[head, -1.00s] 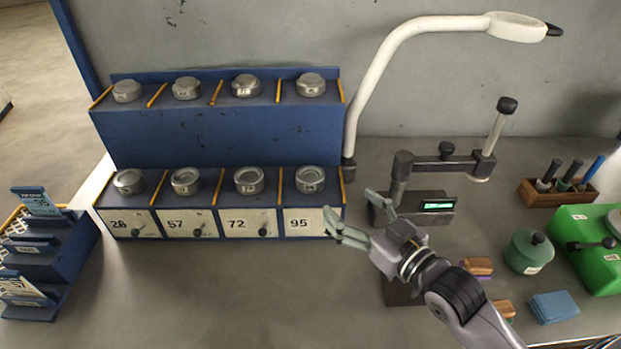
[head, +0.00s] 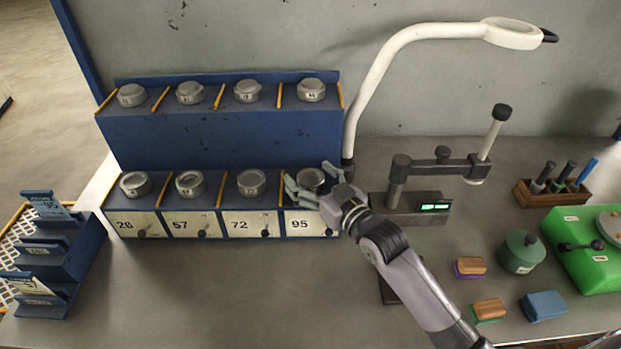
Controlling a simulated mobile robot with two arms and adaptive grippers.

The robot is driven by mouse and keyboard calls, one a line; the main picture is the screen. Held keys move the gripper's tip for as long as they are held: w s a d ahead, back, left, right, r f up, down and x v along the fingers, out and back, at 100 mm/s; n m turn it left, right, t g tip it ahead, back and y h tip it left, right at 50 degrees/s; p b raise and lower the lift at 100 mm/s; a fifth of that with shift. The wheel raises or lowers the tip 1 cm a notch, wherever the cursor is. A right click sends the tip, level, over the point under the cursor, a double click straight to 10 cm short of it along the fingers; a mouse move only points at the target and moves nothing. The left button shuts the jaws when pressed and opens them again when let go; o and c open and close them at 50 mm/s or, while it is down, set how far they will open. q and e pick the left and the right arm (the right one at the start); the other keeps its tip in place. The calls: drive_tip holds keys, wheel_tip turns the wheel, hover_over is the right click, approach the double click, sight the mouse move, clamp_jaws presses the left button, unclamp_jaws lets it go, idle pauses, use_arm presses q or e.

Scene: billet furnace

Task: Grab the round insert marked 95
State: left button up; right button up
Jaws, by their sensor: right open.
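The round metal insert (head: 311,178) sits in the lower-row bay above the label 95 (head: 300,224), at the right end of the blue rack (head: 220,135). My right gripper (head: 308,180) is open, with its fingers spread to either side of this insert in the picture. The fingers and palm hide part of the insert, and I cannot tell whether they touch it. My left gripper is not in view.
Other inserts sit in the bays marked 28, 57 (head: 189,184) and 72 (head: 251,182), with more on the upper shelf. A white lamp arm (head: 378,70) and a measuring stand (head: 440,165) are right of the rack.

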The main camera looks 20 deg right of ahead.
drive_tip(key=shift+w, duration=0.15)
drive_tip(key=shift+c, duration=0.6)
clamp_jaws()
drive_tip(key=shift+r, duration=0.1)
idle(0.4)
